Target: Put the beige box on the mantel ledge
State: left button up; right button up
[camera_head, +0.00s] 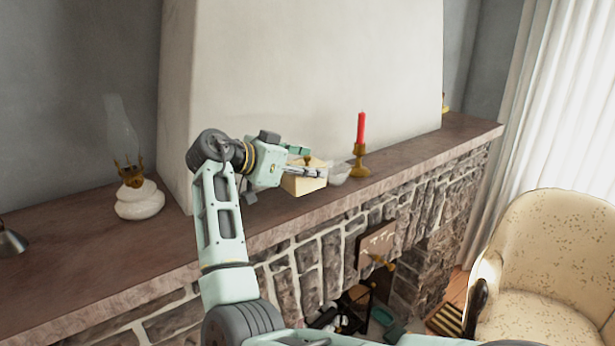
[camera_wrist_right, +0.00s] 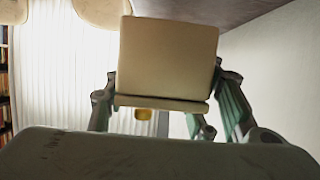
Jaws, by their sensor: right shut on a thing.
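The beige box (camera_head: 303,184) is at the front part of the mantel ledge (camera_head: 90,262), near the middle of the chimney breast. I cannot tell whether it touches the ledge or hangs just above it. My right gripper (camera_head: 306,165) reaches over the ledge from the left and is shut on the box, its fingers partly covering the top. In the right wrist view the box (camera_wrist_right: 168,58) sits between the two fingers (camera_wrist_right: 168,95). My left gripper is not in view.
A white bowl (camera_head: 338,172) and a brass candlestick with a red candle (camera_head: 360,140) stand just right of the box. An oil lamp (camera_head: 138,200) stands at the left. A patterned armchair (camera_head: 555,255) is below at the right. The ledge right of the candle is clear.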

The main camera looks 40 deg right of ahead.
aim_at(307, 183)
notch_tip(307, 183, down, 3)
jog(key=shift+f+p, duration=0.2)
jog(key=shift+p, duration=0.7)
jog(key=shift+f, duration=0.3)
jog(key=shift+f, duration=0.2)
jog(key=o, duration=1.2)
jog(key=shift+r, duration=0.1)
